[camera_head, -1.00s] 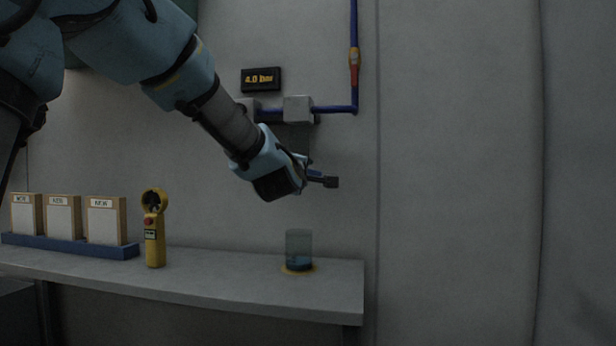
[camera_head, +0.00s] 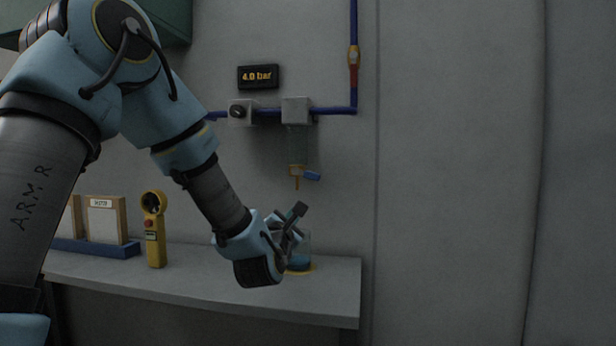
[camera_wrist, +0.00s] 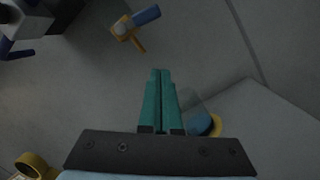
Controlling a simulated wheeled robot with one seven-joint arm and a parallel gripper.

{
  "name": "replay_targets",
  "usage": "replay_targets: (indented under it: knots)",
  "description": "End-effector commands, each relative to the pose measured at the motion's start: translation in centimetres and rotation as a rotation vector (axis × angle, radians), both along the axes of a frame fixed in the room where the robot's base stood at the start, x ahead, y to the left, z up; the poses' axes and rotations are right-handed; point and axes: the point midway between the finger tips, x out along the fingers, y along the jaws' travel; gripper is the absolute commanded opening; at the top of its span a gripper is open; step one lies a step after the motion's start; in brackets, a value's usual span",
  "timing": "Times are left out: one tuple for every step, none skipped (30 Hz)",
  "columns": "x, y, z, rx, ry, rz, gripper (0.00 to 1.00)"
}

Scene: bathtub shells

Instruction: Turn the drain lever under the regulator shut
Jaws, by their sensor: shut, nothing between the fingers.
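The blue drain lever (camera_head: 312,176) sits on a brass-coloured drain valve (camera_head: 296,171) below the clear bowl (camera_head: 297,142) of the regulator unit (camera_head: 296,111). It points right and slightly down, roughly crosswise to the downward spout. The wrist view also shows the lever (camera_wrist: 147,15) at the top, beyond my fingertips. My gripper (camera_head: 299,209) is below the lever and apart from it, its fingers pointing up and right. In the wrist view its teal fingers (camera_wrist: 160,72) are together with nothing between them.
A clear cup with blue liquid (camera_head: 300,262) stands on a yellow ring on the shelf (camera_head: 210,290), partly behind my gripper. A yellow handheld meter (camera_head: 154,230) and boxes (camera_head: 104,220) stand left. A display (camera_head: 258,77) reads 4.0 bar. The wall right of the lever is clear.

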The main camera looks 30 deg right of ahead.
Motion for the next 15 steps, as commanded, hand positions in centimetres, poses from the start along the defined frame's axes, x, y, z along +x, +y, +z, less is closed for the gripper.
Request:
replay_targets:
  knots:
    - [-0.4,0.5,-0.2,-0.076,0.063,-0.023,0.0]
    - [-0.7,0.7,-0.4,-0.126,0.098,-0.039,0.0]
    - [-1.1,0.9,-0.7,-0.187,0.142,-0.061,0.0]
    - [-1.4,1.1,-0.8,-0.226,0.17,-0.074,0.0]
    - [-1.6,1.2,-0.9,-0.263,0.196,-0.088,0.0]
    - [-1.9,1.4,-1.0,-0.302,0.224,-0.101,0.0]
    - [-2.0,1.6,-1.1,-0.326,0.242,-0.11,0.0]
    - [-2.2,1.7,-1.2,-0.346,0.255,-0.117,0.0]
    - [-2.3,1.7,-1.2,-0.366,0.27,-0.125,0.0]
    - [-2.3,1.7,-1.2,-0.376,0.277,-0.128,0.0]
    - [-2.2,1.6,-1.2,-0.383,0.282,-0.131,0.0]
    - [-2.1,1.5,-1.2,-0.387,0.285,-0.133,0.0]
    - [-2.0,1.3,-1.1,-0.389,0.285,-0.134,0.0]
    - [-1.8,1.1,-1.0,-0.39,0.284,-0.134,0.0]
    - [-1.5,0.7,-0.8,-0.39,0.283,-0.134,0.0]
